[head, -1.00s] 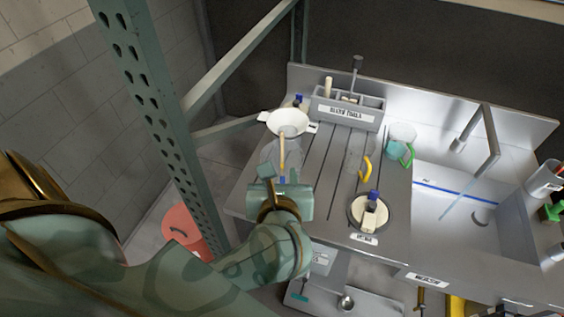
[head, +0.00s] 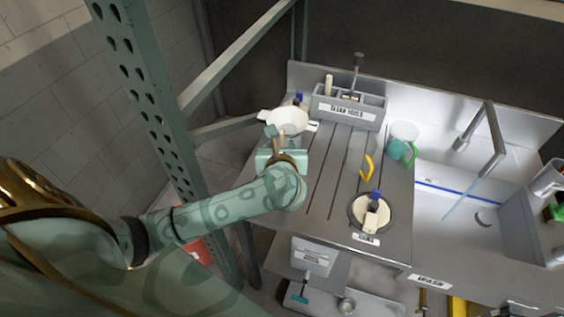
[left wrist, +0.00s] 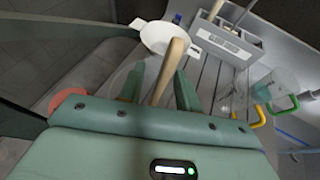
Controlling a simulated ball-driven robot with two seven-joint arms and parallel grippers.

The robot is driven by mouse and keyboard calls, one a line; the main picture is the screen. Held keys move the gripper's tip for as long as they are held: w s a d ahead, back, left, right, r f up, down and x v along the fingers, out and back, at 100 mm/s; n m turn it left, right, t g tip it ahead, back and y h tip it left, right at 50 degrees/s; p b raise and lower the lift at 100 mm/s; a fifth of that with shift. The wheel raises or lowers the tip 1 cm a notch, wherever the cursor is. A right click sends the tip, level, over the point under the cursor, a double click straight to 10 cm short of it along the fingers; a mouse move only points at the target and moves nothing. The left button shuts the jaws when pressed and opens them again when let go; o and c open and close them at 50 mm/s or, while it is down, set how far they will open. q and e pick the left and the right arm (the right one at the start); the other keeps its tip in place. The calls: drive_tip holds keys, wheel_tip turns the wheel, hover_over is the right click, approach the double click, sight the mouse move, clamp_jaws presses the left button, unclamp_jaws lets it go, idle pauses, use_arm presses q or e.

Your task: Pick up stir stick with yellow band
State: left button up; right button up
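A tan wooden stick (left wrist: 170,67) rises tilted between the two green fingers of my left gripper (left wrist: 160,88) in the left wrist view. The fingers stand apart, with a gap on the stick's left; the stick looks close to the right finger. No yellow band shows on the visible part; its lower end is hidden by my gripper. In the head view my left gripper (head: 281,142) is over the counter's left side, just in front of a white funnel-like bowl (head: 289,119), and largely covers the stick. My right gripper is not in view.
A grey tool box (head: 347,112) stands at the back. Clear jugs with a yellow handle (head: 367,168) and a green handle (head: 411,153) stand right of my gripper. A round dish with a brush (head: 372,212) is nearer. The sink (head: 455,205) is at right; a green post stands left.

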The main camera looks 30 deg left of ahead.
use_arm(q)
clamp_jaws()
